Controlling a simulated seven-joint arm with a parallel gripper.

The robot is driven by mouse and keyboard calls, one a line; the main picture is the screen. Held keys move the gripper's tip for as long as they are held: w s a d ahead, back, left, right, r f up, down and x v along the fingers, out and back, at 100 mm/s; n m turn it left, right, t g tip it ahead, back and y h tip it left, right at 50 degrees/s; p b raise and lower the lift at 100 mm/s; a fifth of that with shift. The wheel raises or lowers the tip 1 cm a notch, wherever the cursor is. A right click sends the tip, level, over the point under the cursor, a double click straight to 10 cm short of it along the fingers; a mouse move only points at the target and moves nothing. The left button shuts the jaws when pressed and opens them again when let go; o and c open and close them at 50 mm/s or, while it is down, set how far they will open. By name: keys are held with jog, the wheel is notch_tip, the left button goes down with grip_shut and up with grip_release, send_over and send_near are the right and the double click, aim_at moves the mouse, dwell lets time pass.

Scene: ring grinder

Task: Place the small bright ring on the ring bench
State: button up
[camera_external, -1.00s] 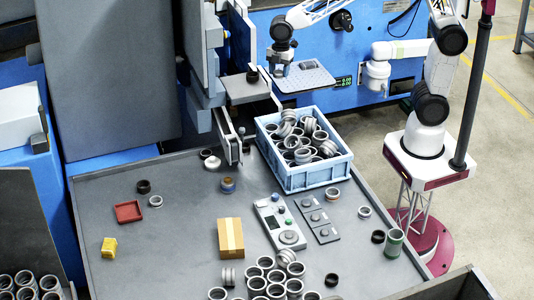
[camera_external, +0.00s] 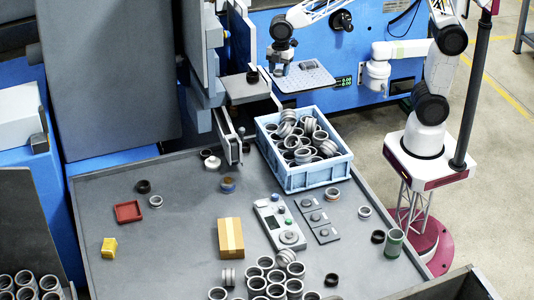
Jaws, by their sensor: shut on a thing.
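My gripper (camera_external: 279,70) hangs downward at the top centre, at the left end of a grey perforated plate (camera_external: 312,79) in front of the blue machine. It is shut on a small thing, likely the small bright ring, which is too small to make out. Single bright rings lie on the grey table (camera_external: 185,245): one at the left (camera_external: 155,201) and one at the right (camera_external: 364,212). I cannot tell which surface is the ring bench.
A blue crate (camera_external: 312,179) full of rings stands below the plate. The table also holds a cardboard box (camera_external: 231,238), a control panel (camera_external: 277,222), a red tray (camera_external: 128,212), a yellow block (camera_external: 109,247) and clustered rings (camera_external: 257,284). The table's left-centre is mostly clear.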

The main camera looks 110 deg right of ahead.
notch_tip(320, 180, up, 5)
jog(key=w+a+n, duration=0.4)
jog(key=w+a, duration=0.6)
jog(key=a, duration=0.4)
jog(key=w+a+n, duration=0.4)
jog(key=w+a, duration=0.6)
jog(key=a, duration=0.4)
jog(key=shift+g, duration=0.4)
jog(key=f, duration=3.5)
jog(key=shift+d, duration=0.4)
jog(key=shift+w, duration=0.1)
send_over(216, 211)
jog(key=shift+d+f, duration=0.1)
jog(key=shift+f, duration=0.65)
jog(key=shift+f, duration=1.75)
